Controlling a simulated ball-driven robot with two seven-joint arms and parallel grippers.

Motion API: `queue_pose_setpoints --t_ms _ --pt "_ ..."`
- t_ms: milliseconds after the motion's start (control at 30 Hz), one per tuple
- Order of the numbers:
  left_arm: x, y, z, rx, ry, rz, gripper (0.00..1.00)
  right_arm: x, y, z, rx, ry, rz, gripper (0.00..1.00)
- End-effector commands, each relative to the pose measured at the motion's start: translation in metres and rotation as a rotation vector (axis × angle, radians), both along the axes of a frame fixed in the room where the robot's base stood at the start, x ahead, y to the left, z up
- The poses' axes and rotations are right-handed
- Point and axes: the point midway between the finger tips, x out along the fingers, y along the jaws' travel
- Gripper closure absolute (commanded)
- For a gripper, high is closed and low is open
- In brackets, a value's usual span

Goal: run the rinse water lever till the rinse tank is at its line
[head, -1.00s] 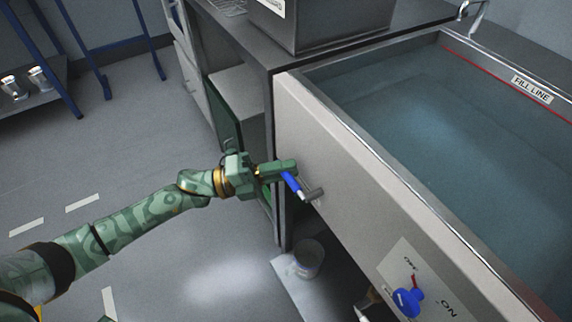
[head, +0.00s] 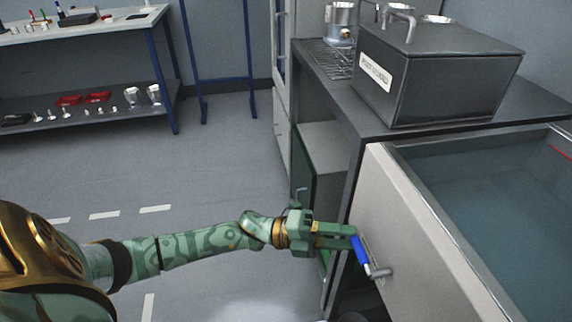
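The rinse water lever (head: 360,251) has a blue handle on a metal valve stem (head: 378,271), on the pale front panel of the rinse tank (head: 408,222). My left gripper (head: 350,236) is at the handle's upper end, its fingers close together around it. The handle slants from the fingertips down to the stem. Water (head: 500,215) stands in the tank below the rim. Only a short piece of the red fill line (head: 560,153) shows at the right edge, so the level against it is hard to judge. My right gripper is not in view.
A dark lidded box (head: 430,75) with a label stands on the counter behind the tank, near a wire rack (head: 328,58) and metal cups. A green cabinet door (head: 305,178) is behind my gripper. Open floor lies to the left; a shelf bench (head: 80,125) stands farther back.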

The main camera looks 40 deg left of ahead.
Motion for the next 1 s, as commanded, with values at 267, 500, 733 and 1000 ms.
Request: queue_pose_setpoints --t_ms 267,500,733,1000 --pt "-0.035 0.067 -0.014 0.003 0.006 0.003 0.62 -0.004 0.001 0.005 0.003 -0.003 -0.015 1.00" --pt "-0.056 0.109 -0.024 0.002 0.004 0.002 0.62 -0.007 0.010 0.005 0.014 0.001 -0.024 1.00" --pt "-0.063 0.122 -0.026 0.000 0.002 0.002 0.62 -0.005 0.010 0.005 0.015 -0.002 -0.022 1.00" --pt "-0.063 0.122 -0.026 0.000 0.001 0.001 0.62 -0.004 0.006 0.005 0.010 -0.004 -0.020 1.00"
